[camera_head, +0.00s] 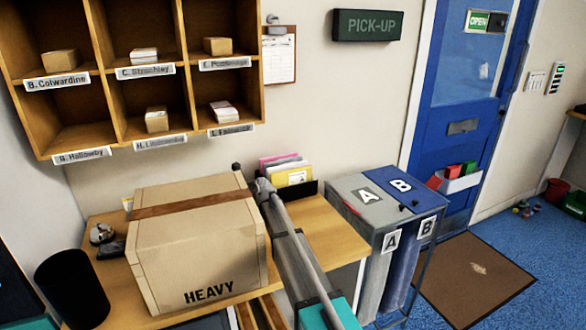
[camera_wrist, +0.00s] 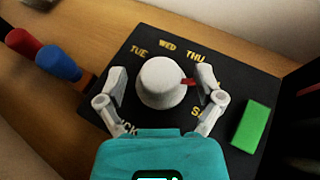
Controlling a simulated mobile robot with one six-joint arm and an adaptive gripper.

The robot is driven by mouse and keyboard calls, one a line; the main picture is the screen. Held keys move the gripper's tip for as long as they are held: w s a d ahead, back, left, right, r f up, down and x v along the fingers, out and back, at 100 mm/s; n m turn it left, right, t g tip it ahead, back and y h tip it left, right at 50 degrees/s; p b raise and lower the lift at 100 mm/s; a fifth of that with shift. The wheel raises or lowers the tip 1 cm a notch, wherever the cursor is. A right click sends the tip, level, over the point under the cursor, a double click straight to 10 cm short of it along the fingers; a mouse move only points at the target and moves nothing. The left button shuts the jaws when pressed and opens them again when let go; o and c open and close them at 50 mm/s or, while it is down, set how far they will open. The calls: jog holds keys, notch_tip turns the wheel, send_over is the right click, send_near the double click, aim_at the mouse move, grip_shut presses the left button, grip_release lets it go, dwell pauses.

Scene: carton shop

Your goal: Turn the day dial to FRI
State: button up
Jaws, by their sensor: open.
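The day dial (camera_wrist: 160,84) is a round pale grey knob on a black panel (camera_wrist: 150,45) in the wrist view. Yellow words TUE, WED and THU run along its upper side, and a word starting with S shows at lower right. Its red pointer (camera_wrist: 188,81) points right, past THU, toward my right finger, which hides most of the label there. My gripper (camera_wrist: 162,79) is open, with one finger on each side of the knob. I cannot tell whether the fingers touch it. In the head view the dial and my fingers cannot be made out.
A green block (camera_wrist: 251,125) is at the panel's right. Red (camera_wrist: 22,42) and blue (camera_wrist: 58,63) rounded things lie left of it. In the head view a large carton marked HEAVY (camera_head: 200,255) stands on the bench left of my arm, with a file holder (camera_head: 290,190) behind.

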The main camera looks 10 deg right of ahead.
jog(key=shift+w+n+g+y, duration=0.1)
jog(key=shift+n+g+y, duration=0.3)
jog(key=shift+n, duration=0.1)
jog(key=shift+s+d+r+n+y, duration=0.2)
jog(key=shift+n+y, duration=0.1)
jog(key=p+v, duration=0.5)
jog(key=v, duration=0.8)
jog(key=w+d+r+m+t+h+p, duration=0.1)
jog(key=d+r+m+t+h, duration=0.2)
jog(key=d+r+m+t, duration=0.55)
jog(key=s+d+m+h+p, duration=0.1)
jog(key=d+m+h, duration=0.6)
jog(key=m, duration=0.9)
jog(key=shift+s+d+r+t+h, duration=0.35)
jog(key=shift+s+h, duration=0.25)
jog(key=shift+h, duration=0.3)
jog(key=shift+f, duration=0.1)
